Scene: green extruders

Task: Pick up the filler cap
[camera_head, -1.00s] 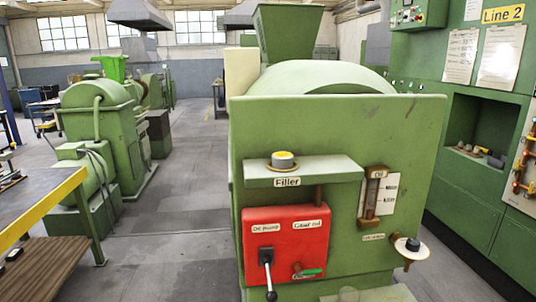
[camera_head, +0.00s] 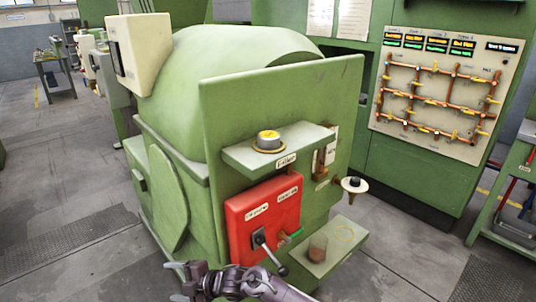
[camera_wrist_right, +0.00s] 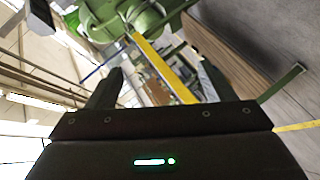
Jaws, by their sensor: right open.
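The filler cap (camera_head: 268,139) is a grey knob with a yellow top. It sits on a round base on the green shelf (camera_head: 240,155) labelled Filler, on the front of the green extruder. My right gripper (camera_head: 178,281) is at the bottom of the head view, below and left of the cap and well apart from it. In the right wrist view the gripper (camera_wrist_right: 160,68) shows two dark fingers spread apart with nothing between them. The cap is not seen in that view. My left gripper is not in view.
A red control box (camera_head: 262,212) with a black lever (camera_head: 270,255) is under the shelf. A small cup-like container (camera_head: 317,247) stands on a low green ledge. Open floor lies left.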

